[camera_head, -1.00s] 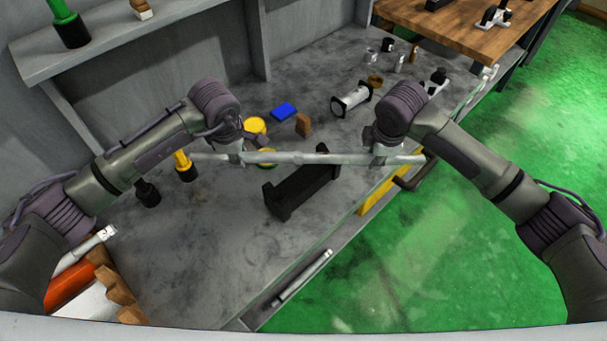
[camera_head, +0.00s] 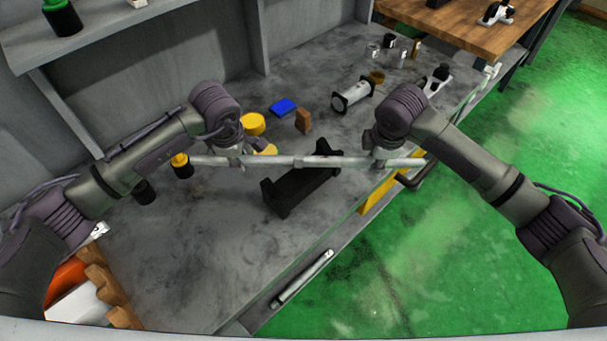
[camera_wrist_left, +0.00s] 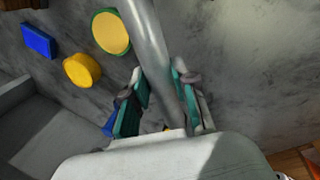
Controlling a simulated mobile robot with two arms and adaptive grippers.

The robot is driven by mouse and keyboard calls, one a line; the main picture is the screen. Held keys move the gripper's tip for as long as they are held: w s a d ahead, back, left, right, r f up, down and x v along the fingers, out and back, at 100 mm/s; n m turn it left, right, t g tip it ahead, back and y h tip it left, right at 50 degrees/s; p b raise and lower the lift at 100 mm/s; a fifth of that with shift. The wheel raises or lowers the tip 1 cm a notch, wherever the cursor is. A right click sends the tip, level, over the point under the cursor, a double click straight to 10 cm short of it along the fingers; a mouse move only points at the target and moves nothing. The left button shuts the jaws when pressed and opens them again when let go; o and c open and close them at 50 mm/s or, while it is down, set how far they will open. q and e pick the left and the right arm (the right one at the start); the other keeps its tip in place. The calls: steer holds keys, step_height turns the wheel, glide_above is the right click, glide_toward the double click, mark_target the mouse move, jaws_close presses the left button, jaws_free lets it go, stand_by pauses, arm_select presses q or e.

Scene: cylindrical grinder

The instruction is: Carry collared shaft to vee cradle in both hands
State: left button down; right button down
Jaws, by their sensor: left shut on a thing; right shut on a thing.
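The collared shaft (camera_head: 305,161) is a long, light grey metal bar, held level above the bench in the head view. My left gripper (camera_head: 238,160) is shut on it near its left end. My right gripper (camera_head: 383,157) is shut on it toward its right end. In the left wrist view the shaft (camera_wrist_left: 148,40) runs between the left gripper's green-padded fingers (camera_wrist_left: 158,105). The dark vee cradle (camera_head: 298,188) stands on the bench just in front of and below the shaft, in the span between the two grippers. Its far end is close to the shaft in the picture; the height gap is hard to judge.
On the grey bench (camera_head: 215,270), a yellow round piece (camera_head: 253,124), a blue block (camera_head: 284,107), a brown block (camera_head: 303,121) and a white cylinder (camera_head: 352,94) stand behind the shaft. A yellow-and-black piece (camera_head: 182,166) is near its left end.

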arm_select(q)
steer(key=shift+w+f+b, duration=0.1)
steer(key=shift+f+b, duration=0.6)
arm_select(e)
steer(key=shift+w+f, duration=0.1)
steer(key=shift+f, duration=0.6)
arm_select(q)
steer(key=c, duration=1.4)
jaws_free()
steer(key=shift+f, duration=0.3)
arm_select(e)
steer(key=c, duration=1.4)
jaws_free()
steer(key=shift+f, duration=0.3)
arm_select(q)
steer(key=o, duration=0.5)
steer(key=shift+s+r, duration=0.2)
arm_select(e)
steer(key=o, duration=0.5)
steer(key=shift+s+r, duration=0.2)
arm_select(q)
steer(key=shift+s, duration=0.1)
arm_select(e)
steer(key=shift+s, duration=0.1)
arm_select(q)
steer(key=v, duration=1.2)
arm_select(e)
steer(key=v, duration=1.2)
steer(key=shift+f, duration=0.1)
